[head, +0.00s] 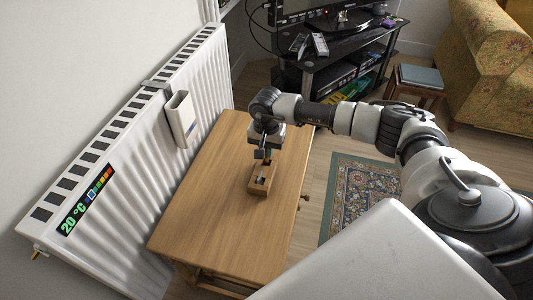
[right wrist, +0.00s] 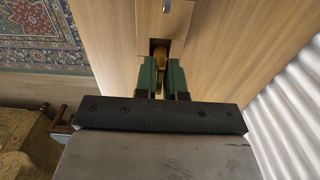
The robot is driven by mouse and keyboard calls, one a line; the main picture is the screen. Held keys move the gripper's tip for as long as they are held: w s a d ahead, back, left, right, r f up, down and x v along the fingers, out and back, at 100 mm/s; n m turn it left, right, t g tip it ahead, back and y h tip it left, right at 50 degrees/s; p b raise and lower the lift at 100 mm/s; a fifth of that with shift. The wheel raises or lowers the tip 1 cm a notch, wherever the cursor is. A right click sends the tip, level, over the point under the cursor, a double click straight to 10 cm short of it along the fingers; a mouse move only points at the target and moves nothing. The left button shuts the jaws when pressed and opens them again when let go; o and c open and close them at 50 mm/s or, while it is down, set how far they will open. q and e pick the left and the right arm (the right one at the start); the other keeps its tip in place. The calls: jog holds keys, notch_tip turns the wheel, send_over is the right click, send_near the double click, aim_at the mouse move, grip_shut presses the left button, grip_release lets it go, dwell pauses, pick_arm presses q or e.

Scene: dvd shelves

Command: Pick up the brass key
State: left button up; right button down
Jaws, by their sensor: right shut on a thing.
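The brass key (right wrist: 159,66) shows as a small yellow-brown piece between the green fingers of my right gripper (right wrist: 161,76) in the right wrist view. The gripper is shut on it, and the fingers hide much of it. A small wooden holder (right wrist: 178,22) with a dark recess lies just beyond the fingertips. In the head view my right gripper (head: 264,157) points down over this wooden holder (head: 258,190) on the wooden table. I cannot tell whether the key still touches the holder. My left gripper is out of view.
The wooden table (head: 205,205) is otherwise bare. A white radiator (head: 120,170) with a small white container (head: 181,118) stands along its left side. A black TV stand (head: 335,75), a stool (head: 418,77) and a patterned armchair (head: 495,75) are further back. A rug (head: 358,195) lies at right.

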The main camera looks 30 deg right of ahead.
jog(key=s+r, duration=0.1)
jog(key=s+d+r+p, duration=0.1)
jog(key=shift+s+r, duration=0.1)
jog(key=shift+r, duration=0.25)
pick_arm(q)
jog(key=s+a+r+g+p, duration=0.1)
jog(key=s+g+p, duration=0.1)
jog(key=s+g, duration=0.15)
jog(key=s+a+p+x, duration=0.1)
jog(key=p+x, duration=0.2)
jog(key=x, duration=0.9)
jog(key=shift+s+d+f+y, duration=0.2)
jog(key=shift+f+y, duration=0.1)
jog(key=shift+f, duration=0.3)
pick_arm(e)
jog(key=s+d+r, duration=0.3)
jog(key=s+r, duration=0.5)
jog(key=r, duration=0.3)
jog(key=shift+s+d, duration=0.2)
jog(key=shift+d, duration=0.2)
jog(key=shift+r, duration=0.1)
